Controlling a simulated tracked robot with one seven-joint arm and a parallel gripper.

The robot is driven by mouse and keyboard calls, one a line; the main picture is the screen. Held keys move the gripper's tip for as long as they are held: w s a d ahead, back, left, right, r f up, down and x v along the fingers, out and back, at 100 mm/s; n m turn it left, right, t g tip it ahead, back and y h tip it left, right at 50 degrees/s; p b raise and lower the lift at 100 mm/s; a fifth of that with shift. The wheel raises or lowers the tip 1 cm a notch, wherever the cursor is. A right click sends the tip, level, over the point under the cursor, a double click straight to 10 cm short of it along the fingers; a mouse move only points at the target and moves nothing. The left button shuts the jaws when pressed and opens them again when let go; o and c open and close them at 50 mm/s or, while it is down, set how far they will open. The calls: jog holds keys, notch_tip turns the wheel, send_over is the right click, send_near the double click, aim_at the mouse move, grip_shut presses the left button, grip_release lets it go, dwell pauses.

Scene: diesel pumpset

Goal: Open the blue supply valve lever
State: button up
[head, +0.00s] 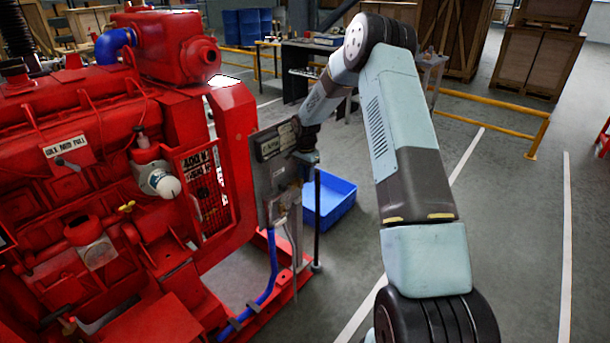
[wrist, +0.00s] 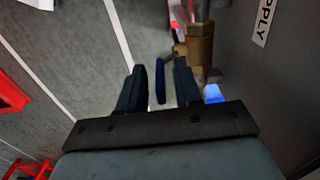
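In the wrist view the blue supply valve lever (wrist: 160,84) shows as a narrow dark-blue bar between the two fingers of my gripper (wrist: 159,72). The gripper is open, with a visible gap on each side of the lever. A brass valve body (wrist: 200,46) stands just right of the fingertips, beside a panel with a partly visible white label (wrist: 263,20) reading "PPLY". In the head view my gripper (head: 306,158) is at the right side of the upright grey panel (head: 268,185). I cannot make out the lever there.
A large red diesel engine (head: 110,160) fills the left. A blue hose (head: 268,285) runs below the panel. A dark post (head: 317,225) stands beside it, before a blue crate (head: 340,206) on the floor.

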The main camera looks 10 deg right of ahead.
jog(key=shift+c, duration=0.4)
grip_shut()
